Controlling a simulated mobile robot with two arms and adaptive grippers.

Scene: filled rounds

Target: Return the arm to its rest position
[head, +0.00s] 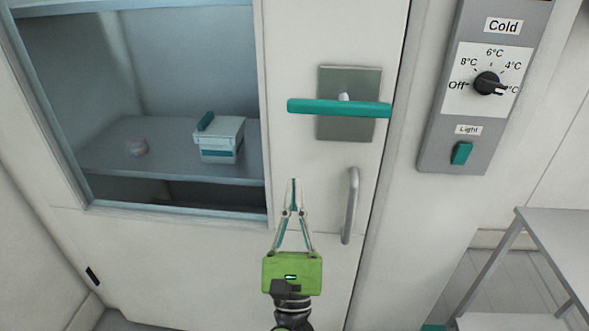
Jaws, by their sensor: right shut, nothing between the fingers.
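My right gripper (294,184) is in the lower middle of the head view, its fingers pointing up and closed together with nothing between them. It is in front of a white door (330,30), left of a grey vertical pull handle (350,206) and below a teal lever handle (340,108). I cannot tell whether the fingertips touch the door. My left gripper is not in view.
A control panel (432,150) with a dial (487,83) and a teal light switch (461,153) is on the right. A grey table (560,245) stands at lower right.

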